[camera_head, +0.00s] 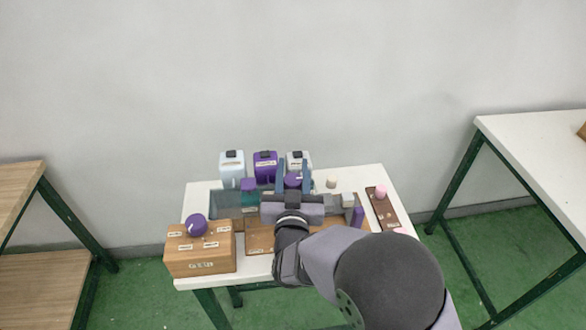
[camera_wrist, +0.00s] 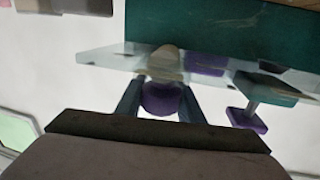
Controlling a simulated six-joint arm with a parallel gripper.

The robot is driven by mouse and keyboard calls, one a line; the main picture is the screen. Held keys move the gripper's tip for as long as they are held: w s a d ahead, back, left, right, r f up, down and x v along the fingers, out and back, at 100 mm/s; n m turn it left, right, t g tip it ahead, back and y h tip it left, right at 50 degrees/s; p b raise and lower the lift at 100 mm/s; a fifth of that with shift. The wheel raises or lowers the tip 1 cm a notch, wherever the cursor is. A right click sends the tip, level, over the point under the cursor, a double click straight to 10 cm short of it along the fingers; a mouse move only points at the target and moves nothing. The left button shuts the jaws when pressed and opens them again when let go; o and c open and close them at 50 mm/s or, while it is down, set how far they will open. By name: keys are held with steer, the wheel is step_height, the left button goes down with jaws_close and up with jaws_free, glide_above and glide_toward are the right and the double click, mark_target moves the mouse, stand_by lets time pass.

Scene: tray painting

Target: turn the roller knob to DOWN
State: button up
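My gripper (camera_head: 293,177) reaches over the far part of the white table, its two blue-grey fingers on either side of a purple knob (camera_head: 292,180). In the wrist view the rounded purple knob (camera_wrist: 161,99) sits between the fingers and nearly fills the gap. I cannot tell whether they press on it. Another purple knob (camera_head: 248,184) stands to its left; in the wrist view a purple knob on a rod (camera_wrist: 246,119) is at the right. A purple ball knob (camera_head: 196,225) sits on a labelled wooden box (camera_head: 203,264). The labels are too small to read, so I cannot tell which is the roller knob.
Three dispenser-like boxes, pale (camera_head: 232,166), purple (camera_head: 265,167) and pale (camera_head: 297,160), stand at the table's back. Grey blocks (camera_head: 348,201) and a purple block (camera_head: 357,216) are right of my gripper. A brown strip (camera_head: 386,211) with pink pieces lies at the right.

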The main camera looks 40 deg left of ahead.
steer(key=c, duration=0.4)
steer(key=shift+h, duration=0.3)
steer(key=shift+w+d+r+m+t+h, duration=0.1)
steer(key=shift+w+d+m+t+h, duration=0.1)
steer(key=shift+m+t+h, duration=0.5)
steer(key=shift+w+d+m+t+h, duration=0.15)
steer(key=shift+m+t+h, duration=0.25)
steer(key=shift+m+h, duration=0.6)
steer(key=shift+s, duration=0.1)
steer(key=o, duration=1.1)
steer(key=shift+c, duration=0.2)
